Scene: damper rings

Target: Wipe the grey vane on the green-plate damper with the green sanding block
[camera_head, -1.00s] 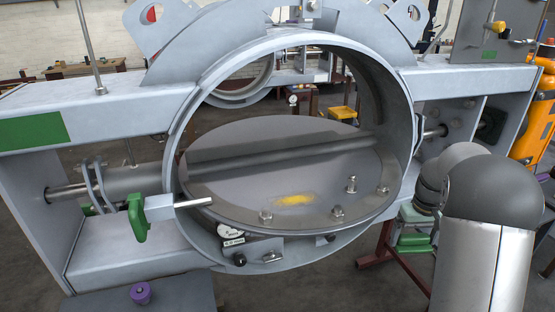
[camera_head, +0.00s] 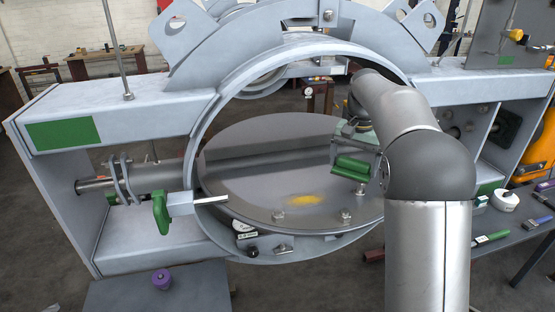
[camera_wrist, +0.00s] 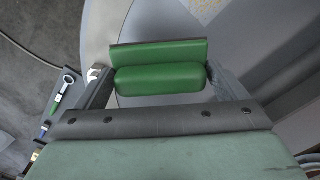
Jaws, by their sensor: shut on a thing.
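The grey vane (camera_head: 250,175) is a round disc lying tilted inside the ring of the damper, which carries a green plate (camera_head: 60,133) on its left beam. A yellow patch (camera_head: 303,199) marks the vane near its front. My gripper (camera_head: 353,178) is shut on the green sanding block (camera_head: 350,169) over the right part of the vane. The block also shows between the fingers in the wrist view (camera_wrist: 160,78). I cannot tell whether the block touches the vane; the yellow patch lies to its left.
The ring (camera_head: 222,82) surrounds the vane, and bolts (camera_head: 345,216) stand up from its front edge. A side table (camera_head: 495,248) at right holds a white roll (camera_head: 505,200) and brushes. A purple knob (camera_head: 162,279) stands front left.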

